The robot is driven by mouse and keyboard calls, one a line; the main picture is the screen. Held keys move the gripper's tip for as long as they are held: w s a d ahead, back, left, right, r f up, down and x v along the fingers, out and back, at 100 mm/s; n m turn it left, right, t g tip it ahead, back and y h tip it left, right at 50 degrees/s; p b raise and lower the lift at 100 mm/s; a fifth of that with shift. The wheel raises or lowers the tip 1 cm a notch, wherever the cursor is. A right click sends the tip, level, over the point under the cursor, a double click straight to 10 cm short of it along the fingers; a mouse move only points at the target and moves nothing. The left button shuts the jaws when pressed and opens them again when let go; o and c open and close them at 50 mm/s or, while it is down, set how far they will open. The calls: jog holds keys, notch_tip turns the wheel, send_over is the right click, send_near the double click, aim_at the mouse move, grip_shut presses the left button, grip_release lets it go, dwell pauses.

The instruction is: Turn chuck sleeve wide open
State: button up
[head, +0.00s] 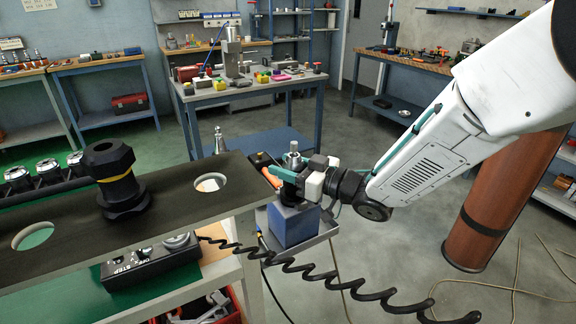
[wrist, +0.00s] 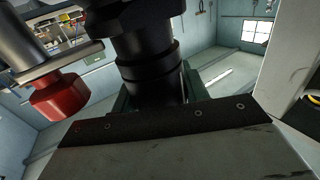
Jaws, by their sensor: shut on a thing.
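My gripper (head: 297,176) is at the end of my white arm, over a small cart, with its jaws around the dark chuck sleeve (wrist: 150,72). In the wrist view the sleeve is a black, stepped, upright cylinder just beyond the dark-edged gripper plate. The gripper is shut on it. In the head view the jaws and wrist hide most of the sleeve. A metal piece (head: 292,150) sticks up above the jaws. A blue block (head: 292,226) stands below them. How far the sleeve is turned cannot be told.
A red knob (wrist: 58,97) on a metal part is left of the sleeve. A dark shelf (head: 165,187) with round holes carries a black tool holder (head: 113,180) close by on the left. A coiled black cable (head: 345,284) hangs in front. A brown column (head: 500,200) stands right.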

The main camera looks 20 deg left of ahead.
jog(key=n+g, duration=0.2)
jog(key=g, duration=0.1)
jog(key=n+g, duration=0.1)
jog(key=g, duration=0.2)
jog(key=shift+s+n, duration=0.15)
jog(key=shift+n, duration=0.25)
jog(key=n+g, duration=0.2)
jog(key=g, duration=0.1)
jog(key=n+g+h, duration=0.1)
jog(key=g, duration=0.1)
jog(key=shift+s+n, duration=0.3)
jog(key=n+g+h, duration=0.1)
jog(key=g, duration=0.1)
jog(key=n+g+h, duration=0.2)
jog(key=g, duration=0.1)
jog(key=shift+s+d+n, duration=0.2)
jog(key=shift+n, duration=0.1)
jog(key=shift+s+d+n+g+h, duration=0.1)
jog(key=shift+n+g+h, duration=0.8)
jog(key=shift+h, duration=0.3)
jog(key=shift+s+d+n+g+h, duration=0.1)
jog(key=shift+n+g+h, duration=0.8)
jog(key=shift+h, duration=0.3)
jog(key=o, duration=1)
